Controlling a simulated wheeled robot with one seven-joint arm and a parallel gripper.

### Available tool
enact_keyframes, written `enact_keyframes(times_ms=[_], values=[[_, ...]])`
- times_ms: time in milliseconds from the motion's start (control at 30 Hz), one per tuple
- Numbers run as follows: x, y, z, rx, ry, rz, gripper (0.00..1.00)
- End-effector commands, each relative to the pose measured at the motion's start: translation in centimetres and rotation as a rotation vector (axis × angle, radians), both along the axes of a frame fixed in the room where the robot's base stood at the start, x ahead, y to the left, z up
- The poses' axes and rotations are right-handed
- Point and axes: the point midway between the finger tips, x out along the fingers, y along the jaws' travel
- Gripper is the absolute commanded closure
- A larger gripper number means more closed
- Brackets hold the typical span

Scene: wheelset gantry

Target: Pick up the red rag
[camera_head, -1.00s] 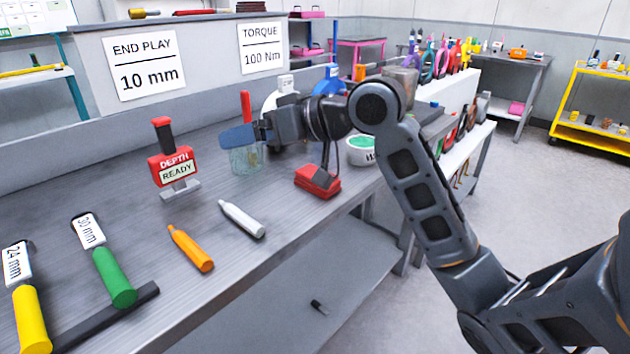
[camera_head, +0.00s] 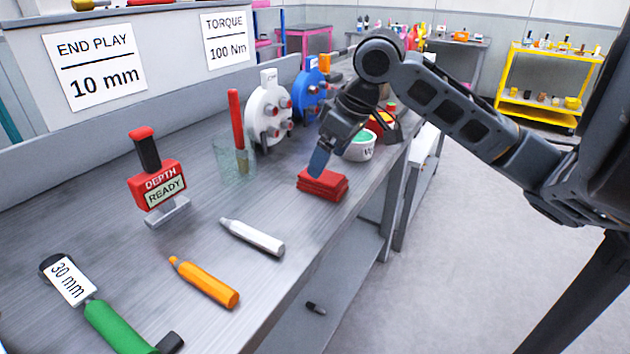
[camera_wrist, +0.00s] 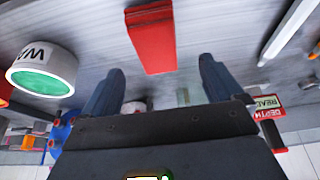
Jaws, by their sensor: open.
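The red rag (camera_head: 322,186) lies folded in a small stack on the grey bench, near the bench's front edge. My gripper (camera_head: 319,163) hangs just above and behind it, pointing down. In the wrist view the red rag (camera_wrist: 151,40) lies beyond the fingertips, roughly in line with the space between them. My gripper (camera_wrist: 160,78) is open there, with a finger on each side and nothing between them. The rag shows apart from the fingers in the wrist view.
A white tub with green contents (camera_head: 360,146) stands close behind the rag. A clear glass (camera_head: 236,160) and a white disc fixture (camera_head: 268,112) stand left. A white marker (camera_head: 252,237), an orange marker (camera_head: 204,282) and the depth gauge (camera_head: 157,186) are nearer. Bench around the rag's left is clear.

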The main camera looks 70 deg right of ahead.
Motion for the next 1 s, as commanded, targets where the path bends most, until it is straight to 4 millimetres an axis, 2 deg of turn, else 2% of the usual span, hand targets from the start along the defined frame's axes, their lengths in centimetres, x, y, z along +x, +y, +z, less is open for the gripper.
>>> enact_keyframes(times_ms=[500,1000], values=[[1.6,-0.8,-5.7,-0.001,-0.001,0.001,0.06],[1.8,-0.8,-6.1,-0.001,-0.003,0.001,0.06]])
